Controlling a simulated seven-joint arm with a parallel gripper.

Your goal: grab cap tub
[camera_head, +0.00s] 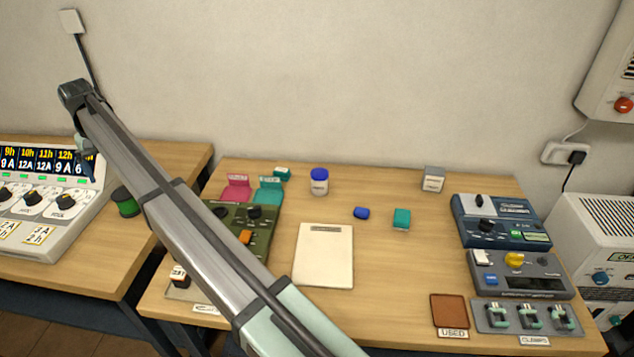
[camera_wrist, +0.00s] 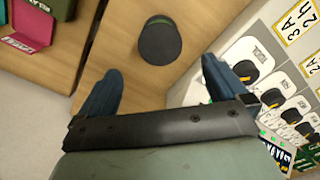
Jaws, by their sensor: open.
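No label that I can read says cap tub, so I cannot tell for sure which thing it is. A white jar with a blue lid (camera_head: 319,181) stands upright at the back of the middle table. My gripper (camera_wrist: 161,72) is open and empty. In the head view my gripper (camera_head: 87,150) hangs above the left table's back part.
The meter panel (camera_head: 50,205) with knobs stands close left of the green cylinder. Pink (camera_head: 236,190) and teal (camera_head: 268,191) bins, a green control box (camera_head: 262,232), a white pad (camera_head: 323,256) and small blocks lie on the middle table (camera_head: 395,275). Devices line its right side.

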